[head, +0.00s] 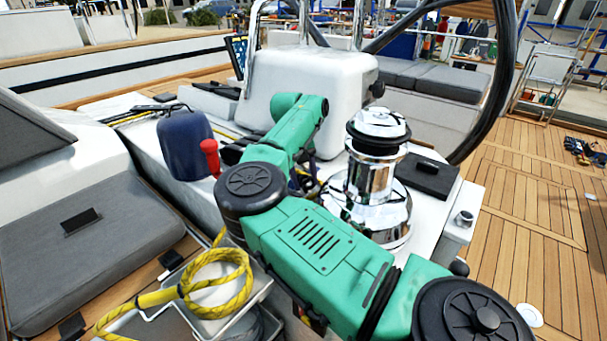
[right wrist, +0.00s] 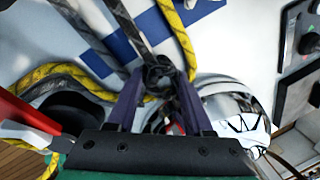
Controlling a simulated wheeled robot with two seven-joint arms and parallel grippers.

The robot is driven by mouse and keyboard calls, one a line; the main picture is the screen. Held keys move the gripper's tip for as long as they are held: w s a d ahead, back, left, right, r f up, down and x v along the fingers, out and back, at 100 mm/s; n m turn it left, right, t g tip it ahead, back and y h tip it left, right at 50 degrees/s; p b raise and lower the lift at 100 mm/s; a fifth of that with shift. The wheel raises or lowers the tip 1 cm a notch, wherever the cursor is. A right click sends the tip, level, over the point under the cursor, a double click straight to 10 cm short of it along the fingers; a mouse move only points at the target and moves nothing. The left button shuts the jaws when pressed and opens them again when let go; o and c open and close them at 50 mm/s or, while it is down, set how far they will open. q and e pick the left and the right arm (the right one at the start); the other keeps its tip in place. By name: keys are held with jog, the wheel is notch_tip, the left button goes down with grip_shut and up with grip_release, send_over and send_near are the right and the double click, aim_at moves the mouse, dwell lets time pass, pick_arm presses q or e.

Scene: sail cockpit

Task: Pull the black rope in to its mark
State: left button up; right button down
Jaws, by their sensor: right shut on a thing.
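The black rope (right wrist: 117,18) runs down from the top of the right wrist view to my right gripper (right wrist: 162,80). The gripper's two dark purple fingers are shut on it, with a dark bunch of rope between their tips. A yellow rope (right wrist: 178,30) passes close beside the right fingertip. In the head view my green right arm crosses the middle and hides most of the gripper and the held rope. I cannot make out a mark on the black rope. My left gripper is in neither view.
A chrome winch (head: 370,175) stands right of my arm. A red handle (head: 210,157) and a dark blue cover (head: 184,145) are to its left. A yellow rope coil (head: 222,272) lies at a white bin in front. Blue patches (right wrist: 132,40) mark the white surface.

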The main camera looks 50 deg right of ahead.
jog(key=c, duration=0.6)
grip_release()
jog(key=shift+w, duration=0.1)
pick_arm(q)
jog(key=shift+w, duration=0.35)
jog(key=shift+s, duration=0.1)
pick_arm(e)
jog(key=shift+w+r, duration=0.1)
jog(key=shift+r, duration=0.05)
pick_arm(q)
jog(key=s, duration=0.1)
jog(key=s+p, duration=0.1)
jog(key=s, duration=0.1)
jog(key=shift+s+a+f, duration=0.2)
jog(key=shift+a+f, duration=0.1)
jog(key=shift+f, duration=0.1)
pick_arm(e)
notch_tip(320, 180, up, 14)
jog(key=w+a, duration=0.1)
jog(key=a, duration=0.1)
jog(key=shift+w+a, duration=0.15)
jog(key=shift+a, duration=0.1)
